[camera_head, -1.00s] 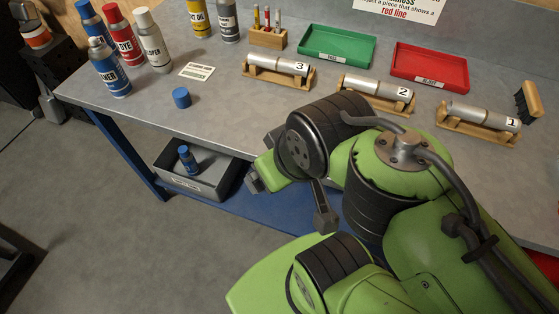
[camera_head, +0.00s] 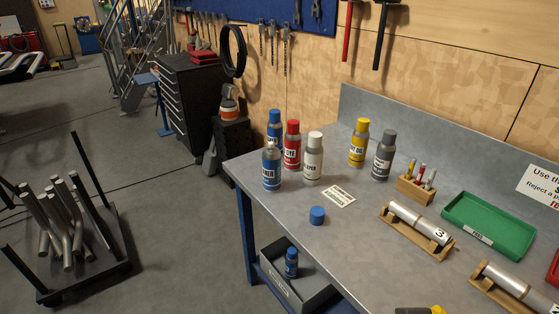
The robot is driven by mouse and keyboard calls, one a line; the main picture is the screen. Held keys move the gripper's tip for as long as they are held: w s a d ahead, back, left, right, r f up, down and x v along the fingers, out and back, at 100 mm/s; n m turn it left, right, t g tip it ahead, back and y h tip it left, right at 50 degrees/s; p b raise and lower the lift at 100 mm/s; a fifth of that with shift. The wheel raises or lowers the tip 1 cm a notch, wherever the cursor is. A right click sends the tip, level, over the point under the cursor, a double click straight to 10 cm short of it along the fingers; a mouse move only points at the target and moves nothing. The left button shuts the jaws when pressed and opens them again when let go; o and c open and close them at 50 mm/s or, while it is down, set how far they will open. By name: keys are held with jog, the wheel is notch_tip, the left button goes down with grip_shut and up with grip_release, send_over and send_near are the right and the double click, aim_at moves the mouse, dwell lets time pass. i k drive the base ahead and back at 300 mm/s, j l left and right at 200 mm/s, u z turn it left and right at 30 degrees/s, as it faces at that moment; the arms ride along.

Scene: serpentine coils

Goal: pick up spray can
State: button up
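Several spray cans stand upright on the left end of the grey workbench. At the front left is a blue-bodied can (camera_head: 272,167) with a pale top, its label ending in "NER". Behind it is another blue can (camera_head: 275,130). A red can (camera_head: 292,146) and a white can (camera_head: 313,160) stand close beside them. A yellow-topped can (camera_head: 359,143) and a dark grey can (camera_head: 383,156) stand further right. A smaller blue can (camera_head: 291,262) is in the bin under the bench. My gripper is not identifiable in view.
On the workbench (camera_head: 365,235) are a blue cap (camera_head: 317,215), a label card (camera_head: 339,196), a marker holder (camera_head: 416,188), a green tray (camera_head: 488,224) and metal cylinders on wooden stands (camera_head: 418,229). The grey bin (camera_head: 300,290) is below. Open floor lies left, with a pipe cart (camera_head: 65,235).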

aim_at(271, 159)
jog(key=i+j+u, duration=0.3)
jog(key=j, duration=0.2)
jog(key=i+j+u, duration=0.3)
jog(key=i+j, duration=0.1)
jog(key=i, duration=0.05)
